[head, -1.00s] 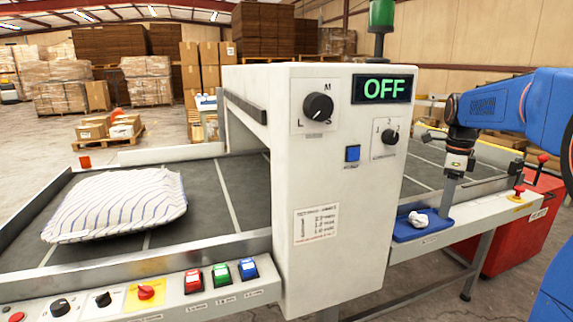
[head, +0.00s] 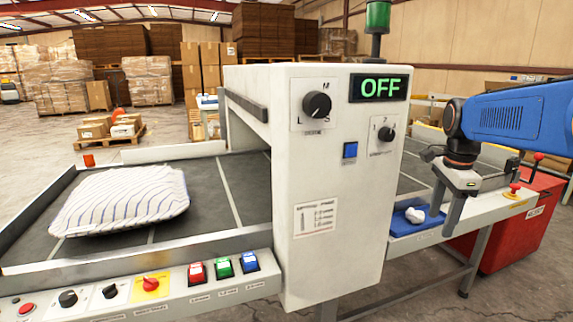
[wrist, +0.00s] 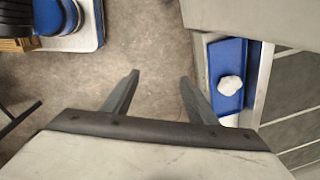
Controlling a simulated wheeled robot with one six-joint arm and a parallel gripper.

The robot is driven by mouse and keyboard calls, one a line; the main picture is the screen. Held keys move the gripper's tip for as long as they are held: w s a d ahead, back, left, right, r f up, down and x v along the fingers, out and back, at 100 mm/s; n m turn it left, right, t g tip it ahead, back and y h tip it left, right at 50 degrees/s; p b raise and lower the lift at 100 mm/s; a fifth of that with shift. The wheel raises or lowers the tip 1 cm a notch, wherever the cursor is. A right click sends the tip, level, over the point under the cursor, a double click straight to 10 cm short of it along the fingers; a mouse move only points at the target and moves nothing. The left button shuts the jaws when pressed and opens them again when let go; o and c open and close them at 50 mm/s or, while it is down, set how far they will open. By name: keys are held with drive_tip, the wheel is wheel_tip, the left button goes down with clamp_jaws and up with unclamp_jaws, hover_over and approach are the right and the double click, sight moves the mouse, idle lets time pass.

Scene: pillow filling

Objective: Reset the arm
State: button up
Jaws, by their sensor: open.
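My gripper (head: 447,205) hangs from the blue arm (head: 510,115) at the right of the machine in the head view. In the wrist view my gripper (wrist: 160,95) has its two fingers apart, with only floor between them. A white crumpled lump (head: 414,215) lies in the blue tray (head: 402,231), left of the fingers in the head view. In the wrist view the lump (wrist: 230,89) and tray (wrist: 227,58) are right of the fingers. The gripper holds nothing.
A white machine (head: 330,180) with knobs and an OFF display stands close to the arm's left. A striped pillow (head: 120,200) lies on the left conveyor (head: 233,210). A red cabinet (head: 520,235) stands at the right. Buttons line the front rail.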

drive_tip(key=s+a+f+n+t, duration=0.1)
drive_tip(key=s+a+f+n, duration=0.2)
drive_tip(key=s+n, duration=0.3)
drive_tip(key=s+a+f+n+t, duration=0.1)
drive_tip(key=s+a+f+n, duration=0.2)
drive_tip(key=s+n, duration=0.3)
drive_tip(key=s+a+f+n+t, duration=0.1)
drive_tip(key=s+a+f+n, duration=0.3)
drive_tip(key=s, duration=0.7)
drive_tip(key=f+n, duration=0.1)
drive_tip(key=n, duration=0.1)
drive_tip(key=shift+f+n+t, duration=0.3)
drive_tip(key=shift+n, duration=0.1)
drive_tip(key=shift+a, duration=0.1)
